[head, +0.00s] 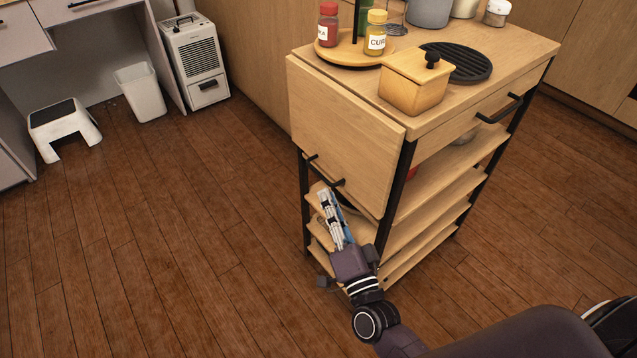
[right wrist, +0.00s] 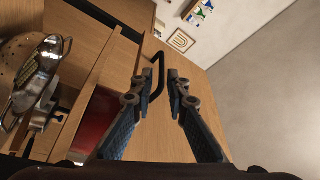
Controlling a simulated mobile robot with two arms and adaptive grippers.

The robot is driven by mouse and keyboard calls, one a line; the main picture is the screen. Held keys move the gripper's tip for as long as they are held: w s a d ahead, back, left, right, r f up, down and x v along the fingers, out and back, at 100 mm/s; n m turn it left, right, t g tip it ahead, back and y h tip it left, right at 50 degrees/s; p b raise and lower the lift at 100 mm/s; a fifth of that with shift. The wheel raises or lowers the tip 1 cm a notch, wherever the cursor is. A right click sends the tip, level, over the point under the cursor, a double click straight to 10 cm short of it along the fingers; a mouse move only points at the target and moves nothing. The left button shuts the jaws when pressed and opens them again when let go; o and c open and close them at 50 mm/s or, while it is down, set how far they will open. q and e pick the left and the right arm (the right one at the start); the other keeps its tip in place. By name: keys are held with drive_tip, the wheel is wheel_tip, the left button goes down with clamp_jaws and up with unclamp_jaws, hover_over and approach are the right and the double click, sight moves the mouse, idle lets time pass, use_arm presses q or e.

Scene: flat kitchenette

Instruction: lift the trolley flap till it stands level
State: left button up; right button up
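The wooden trolley flap (head: 345,130) hangs straight down from the left end of the trolley top (head: 470,100). Its black bar handle (head: 325,172) is near the flap's lower edge. My right gripper (head: 325,194) is just below the handle in the head view, pointing up at it. In the right wrist view the fingers (right wrist: 157,83) are apart, with the handle (right wrist: 160,68) showing between the fingertips; I cannot tell whether they touch it. The flap's face (right wrist: 165,130) fills the middle of that view. My left gripper is not in view.
The trolley top holds a lidded wooden box (head: 415,84), a black round trivet (head: 458,62) and spice jars (head: 375,35) on a round tray. A step stool (head: 62,128), white bin (head: 140,92) and heater (head: 195,60) stand at the left. The floor left of the trolley is clear.

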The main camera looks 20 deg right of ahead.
sight(318, 171)
drive_tip(key=x, duration=0.7)
drive_tip(key=shift+w+d+r, duration=0.1)
drive_tip(key=shift+w+r, duration=0.1)
drive_tip(key=shift+w, duration=0.2)
clamp_jaws()
